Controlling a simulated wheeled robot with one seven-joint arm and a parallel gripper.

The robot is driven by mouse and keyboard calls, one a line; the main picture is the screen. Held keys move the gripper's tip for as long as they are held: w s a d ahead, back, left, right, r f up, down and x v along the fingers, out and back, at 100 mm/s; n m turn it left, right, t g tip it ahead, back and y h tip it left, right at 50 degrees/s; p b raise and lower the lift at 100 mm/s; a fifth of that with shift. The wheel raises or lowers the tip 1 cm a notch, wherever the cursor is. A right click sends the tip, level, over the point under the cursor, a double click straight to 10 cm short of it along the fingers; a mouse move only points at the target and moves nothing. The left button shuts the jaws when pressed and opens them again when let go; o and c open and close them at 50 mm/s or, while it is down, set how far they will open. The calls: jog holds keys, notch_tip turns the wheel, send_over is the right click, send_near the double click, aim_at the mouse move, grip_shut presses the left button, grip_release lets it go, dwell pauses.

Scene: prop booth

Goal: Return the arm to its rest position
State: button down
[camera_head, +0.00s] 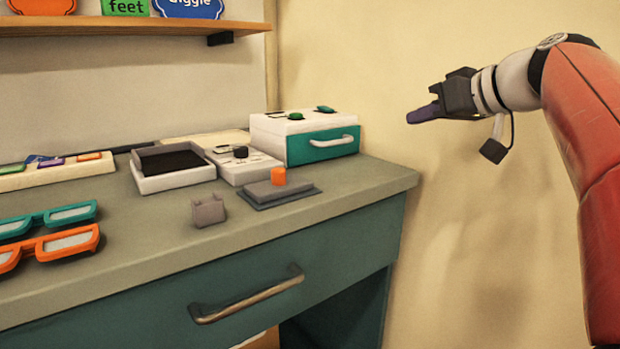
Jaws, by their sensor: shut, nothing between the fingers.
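My gripper (410,117) is at the right of the head view, at the end of my red arm. It points left, in the air in front of the beige wall, to the right of the counter and apart from it. Its dark purple fingers are together and hold nothing. My arm comes in from the right edge and bends at the top right.
The counter (340,200) carries a teal-drawer box (315,148), a white control panel (235,168), an open tray (150,186), a grey pad (290,197) with an orange cylinder (278,176), and glasses (65,244). A shelf (130,27) is above. Room around my gripper is free.

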jog(key=s+a+f+m+g+h, duration=0.1)
jog(key=s+f+m+g+h, duration=0.1)
jog(key=s+f, duration=1)
jog(key=s+a+f+m+g+h+p, duration=0.1)
jog(key=s+f+h, duration=0.4)
jog(key=s+f, duration=0.8)
notch_tip(320, 180, down, 8)
jog(key=shift+s+a+f+m+g, duration=0.2)
jog(key=shift+a+m+g, duration=0.5)
jog(key=shift+m+g, duration=0.5)
